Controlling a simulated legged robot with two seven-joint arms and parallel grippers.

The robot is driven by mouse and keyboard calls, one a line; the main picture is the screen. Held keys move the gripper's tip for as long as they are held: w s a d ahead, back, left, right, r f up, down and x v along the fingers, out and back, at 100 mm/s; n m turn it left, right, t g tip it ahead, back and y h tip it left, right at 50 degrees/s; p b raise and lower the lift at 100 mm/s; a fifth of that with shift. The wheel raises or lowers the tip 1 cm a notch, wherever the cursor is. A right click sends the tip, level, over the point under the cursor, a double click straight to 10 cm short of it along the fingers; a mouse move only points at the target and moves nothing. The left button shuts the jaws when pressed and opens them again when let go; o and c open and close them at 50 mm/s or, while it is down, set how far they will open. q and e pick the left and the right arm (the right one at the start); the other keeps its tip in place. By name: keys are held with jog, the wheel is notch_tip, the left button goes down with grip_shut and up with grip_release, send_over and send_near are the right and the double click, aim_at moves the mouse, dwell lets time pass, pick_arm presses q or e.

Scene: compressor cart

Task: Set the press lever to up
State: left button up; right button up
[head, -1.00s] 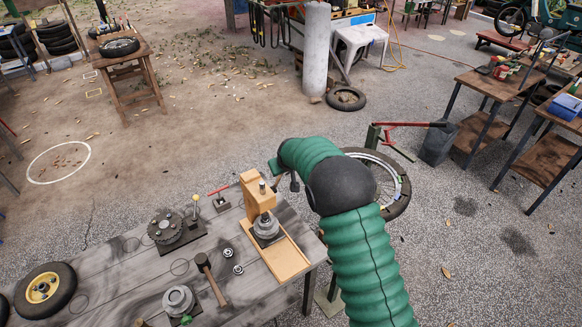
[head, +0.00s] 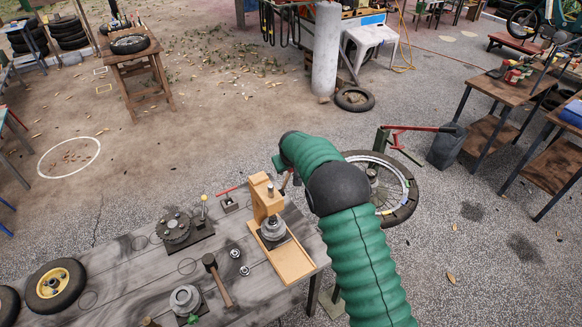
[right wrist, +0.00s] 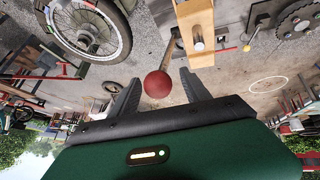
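The press (head: 266,200) has a wooden frame and stands on the grey workbench near its right end. Its lever (head: 286,181) shows as a short slanted bar beside the frame, its upper end hidden by my right forearm. In the right wrist view the lever ends in a red ball knob (right wrist: 158,85), with its shaft running toward the press frame (right wrist: 195,25). My right gripper (right wrist: 159,76) is open, with one finger on each side of the red knob and a visible gap to both. In the head view my right arm hides most of this gripper. My left gripper is not in view.
The workbench (head: 130,285) also holds a mallet (head: 216,278), a geared fixture (head: 174,228), a small red-handled clamp (head: 229,204) and a yellow-hubbed wheel (head: 55,285). A large wheel (head: 400,205) lies beyond my right arm. Open ground lies behind the bench.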

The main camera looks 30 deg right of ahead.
jog(key=shift+s+r, duration=0.2)
jog(key=b+v, duration=0.6)
jog(key=v, duration=1)
jog(key=shift+a, duration=0.2)
jog(key=shift+d, duration=0.1)
